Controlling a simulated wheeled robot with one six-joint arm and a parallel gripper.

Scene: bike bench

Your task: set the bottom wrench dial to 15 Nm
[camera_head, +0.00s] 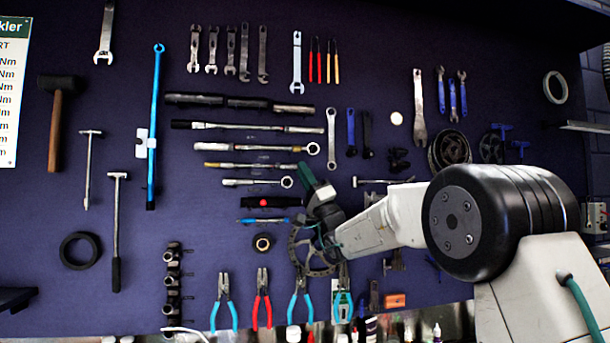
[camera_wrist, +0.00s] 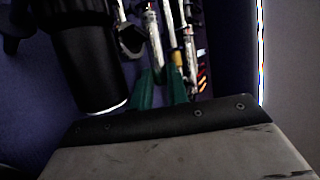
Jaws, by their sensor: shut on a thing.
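Several long wrenches hang level in a stack on the dark board. The lowest long one, with a yellowish handle (camera_head: 218,165), lies above a short ring-ended wrench (camera_head: 245,182). My gripper (camera_head: 305,170) is at the right end of this yellow-handled wrench, its green fingers angled up and left. In the wrist view its two green fingers (camera_wrist: 161,90) reach up to the wrench shafts, with a yellow band (camera_wrist: 178,59) just beyond the right finger. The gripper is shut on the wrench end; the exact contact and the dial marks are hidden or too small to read.
Two more long wrenches (camera_head: 255,127) (camera_head: 255,148) hang just above. A vertical ring spanner (camera_head: 331,138) is close on the right, a toothed disc (camera_head: 298,248) below. A chart (camera_head: 12,90) with Nm values is cut off at the left edge. Pliers (camera_head: 262,300) hang along the bottom.

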